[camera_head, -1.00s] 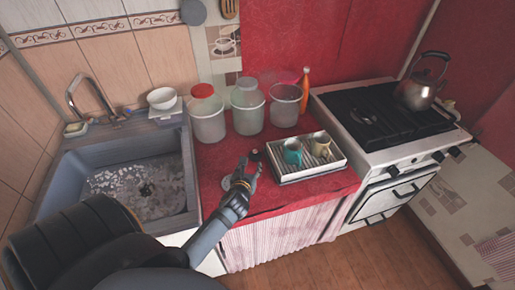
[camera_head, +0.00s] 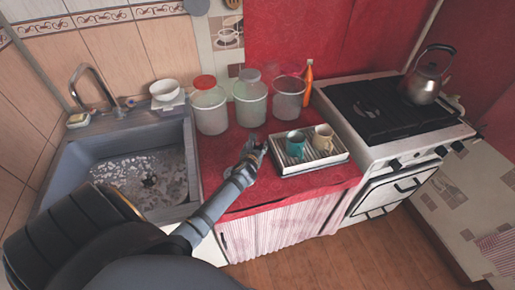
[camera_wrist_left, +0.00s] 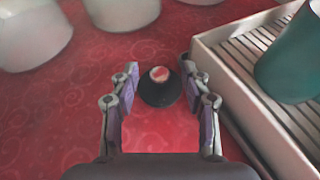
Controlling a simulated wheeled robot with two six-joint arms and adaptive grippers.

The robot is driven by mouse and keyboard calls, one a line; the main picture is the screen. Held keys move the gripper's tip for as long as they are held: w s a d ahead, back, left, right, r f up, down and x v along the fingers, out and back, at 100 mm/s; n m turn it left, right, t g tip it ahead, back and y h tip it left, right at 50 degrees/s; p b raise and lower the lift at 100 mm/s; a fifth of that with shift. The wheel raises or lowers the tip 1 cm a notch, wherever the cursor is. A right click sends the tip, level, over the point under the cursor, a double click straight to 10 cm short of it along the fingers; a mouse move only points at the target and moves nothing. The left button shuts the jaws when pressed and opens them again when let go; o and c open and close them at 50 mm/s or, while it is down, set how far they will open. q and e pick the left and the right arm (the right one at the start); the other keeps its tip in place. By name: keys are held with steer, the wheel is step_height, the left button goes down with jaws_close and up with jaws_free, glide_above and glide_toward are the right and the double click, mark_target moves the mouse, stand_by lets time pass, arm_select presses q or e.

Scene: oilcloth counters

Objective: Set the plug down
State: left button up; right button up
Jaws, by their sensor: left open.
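The plug (camera_wrist_left: 155,92), a dark round piece with a pale and reddish knob on top, shows in the left wrist view. It appears to stand upright on the red counter cloth. My left gripper (camera_wrist_left: 160,80) is open, its two fingers on either side of the plug, with red cloth visible between each finger and the plug. In the head view my left gripper (camera_head: 256,148) is over the counter, just left of the tray, and the plug is hard to make out there. My right gripper is not in view.
A white slatted tray (camera_head: 312,165) with a teal cup (camera_head: 295,146) and a beige cup (camera_head: 322,138) stands close to the gripper's right. Several clear jars (camera_head: 250,105) stand behind. The sink (camera_head: 100,165) is left, the stove (camera_head: 390,110) right. Cloth in front of the tray is bare.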

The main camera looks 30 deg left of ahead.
arm_select(q)
steer(key=shift+w+a+f, duration=0.1)
steer(key=shift+w, duration=0.1)
steer(key=shift+s, duration=0.15)
steer(key=shift+c, duration=1.3)
steer(key=c, duration=0.7)
jaws_close()
steer(key=shift+r, duration=0.25)
